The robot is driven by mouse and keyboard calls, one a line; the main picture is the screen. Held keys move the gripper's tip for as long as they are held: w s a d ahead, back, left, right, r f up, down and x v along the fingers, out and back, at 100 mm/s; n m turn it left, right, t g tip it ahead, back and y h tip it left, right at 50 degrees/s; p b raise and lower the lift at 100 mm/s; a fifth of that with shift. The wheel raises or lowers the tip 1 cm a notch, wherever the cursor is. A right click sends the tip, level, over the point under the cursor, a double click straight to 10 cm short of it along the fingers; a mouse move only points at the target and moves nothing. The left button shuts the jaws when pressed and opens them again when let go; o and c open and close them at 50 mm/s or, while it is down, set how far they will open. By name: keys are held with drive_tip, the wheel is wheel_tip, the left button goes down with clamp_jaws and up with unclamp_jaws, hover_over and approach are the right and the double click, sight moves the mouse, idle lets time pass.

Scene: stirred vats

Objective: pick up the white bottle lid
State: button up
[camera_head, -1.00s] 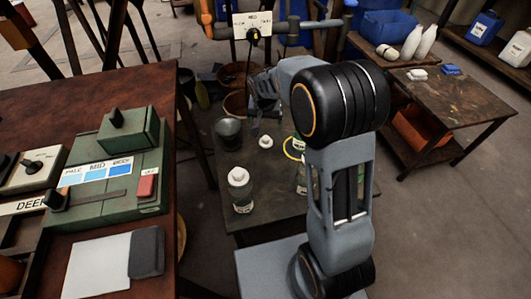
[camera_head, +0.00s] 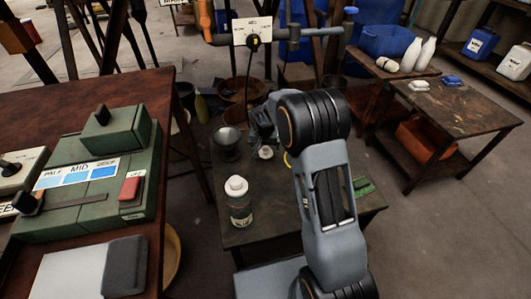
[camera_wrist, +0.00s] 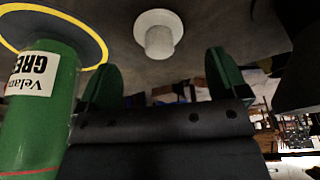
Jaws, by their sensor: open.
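The white bottle lid (camera_head: 265,152) lies on the low dark table (camera_head: 262,220), just below my gripper in the head view. In the wrist view the lid (camera_wrist: 158,33) shows a wide round flange and a narrower round part, ahead of my gripper and apart from it. My gripper (camera_wrist: 164,72) is open and empty, its two green-tinted fingers spread, with the lid lying roughly between their directions. In the head view my arm partly hides the gripper.
A green labelled bottle (camera_wrist: 40,105) stands close on the left in the wrist view, near a dark disc with a yellow rim (camera_wrist: 80,25). A white-capped bottle (camera_head: 239,203) and a grey funnel-like cup (camera_head: 227,140) share the table. A control desk (camera_head: 90,180) stands left.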

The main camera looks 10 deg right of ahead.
sight(266, 148)
drive_tip(key=b+x, duration=0.2)
drive_tip(key=x, duration=0.3)
drive_tip(key=shift+d, duration=0.1)
drive_tip(key=shift+r, duration=0.15)
drive_tip(key=c, duration=0.9)
drive_tip(key=shift+r, duration=0.1)
drive_tip(key=shift+c, duration=0.2)
